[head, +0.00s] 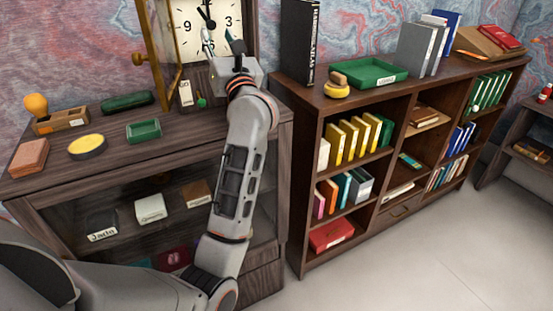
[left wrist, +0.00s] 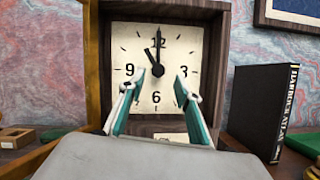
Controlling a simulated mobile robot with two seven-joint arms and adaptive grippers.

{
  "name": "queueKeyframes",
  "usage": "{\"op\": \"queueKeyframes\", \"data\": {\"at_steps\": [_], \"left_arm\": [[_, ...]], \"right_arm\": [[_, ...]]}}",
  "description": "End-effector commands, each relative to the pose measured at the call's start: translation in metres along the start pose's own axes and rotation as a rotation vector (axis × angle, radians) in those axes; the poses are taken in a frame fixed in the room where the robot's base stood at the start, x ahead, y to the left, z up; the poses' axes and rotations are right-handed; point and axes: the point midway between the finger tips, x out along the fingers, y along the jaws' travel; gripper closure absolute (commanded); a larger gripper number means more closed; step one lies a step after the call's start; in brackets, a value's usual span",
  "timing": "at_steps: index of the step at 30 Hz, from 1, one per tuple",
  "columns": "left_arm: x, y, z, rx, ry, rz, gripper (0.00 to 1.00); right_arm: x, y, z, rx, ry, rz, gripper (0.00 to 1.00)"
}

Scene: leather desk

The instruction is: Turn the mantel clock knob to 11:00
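The mantel clock (head: 244,12) stands on the dark wooden cabinet, its hinged door (head: 160,45) swung open to the left. In the left wrist view the square cream dial (left wrist: 128,45) faces me. The long black hand points at 12 and the shorter one at about 11. The round black knob (left wrist: 157,71) is at the dial's centre. My left gripper (head: 220,38) is in front of the lower dial. Its teal-lined fingers (left wrist: 160,80) are apart and empty, tips either side of and just below the knob. I cannot tell their distance from the dial. My right gripper is out of view.
The tall black book (head: 299,42) stands right of the clock. Left on the cabinet are a green box (head: 144,131), a yellow tin (head: 87,147) and a wooden block (head: 30,157).

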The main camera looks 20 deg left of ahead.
Motion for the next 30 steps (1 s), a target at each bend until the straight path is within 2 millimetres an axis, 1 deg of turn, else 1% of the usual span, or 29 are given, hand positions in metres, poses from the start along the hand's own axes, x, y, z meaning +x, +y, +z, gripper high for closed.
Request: {"op": "queueKeyframes", "data": {"at_steps": [1,7,9,11,18,23,30], "left_arm": [[-0.011,-0.001,-0.001,-0.002,0.001,-0.002,0.67],[-0.047,0.000,-0.003,0.004,0.001,-0.001,0.67],[-0.054,0.000,-0.011,0.139,-0.054,-0.001,0.67],[-0.063,-0.001,-0.015,0.236,-0.097,-0.004,0.67],[-0.098,-0.015,-0.033,0.573,-0.249,-0.037,0.67],[-0.119,-0.027,-0.045,0.743,-0.328,-0.067,0.67],[-0.152,-0.047,-0.068,0.968,-0.436,-0.122,0.67]], "right_arm": [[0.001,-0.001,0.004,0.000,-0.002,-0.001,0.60],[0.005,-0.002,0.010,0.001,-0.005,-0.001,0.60],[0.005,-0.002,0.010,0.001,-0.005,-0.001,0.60],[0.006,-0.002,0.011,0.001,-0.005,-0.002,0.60],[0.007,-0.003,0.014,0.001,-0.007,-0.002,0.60],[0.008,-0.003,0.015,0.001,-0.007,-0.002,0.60],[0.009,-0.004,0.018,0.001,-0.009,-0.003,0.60]]}}
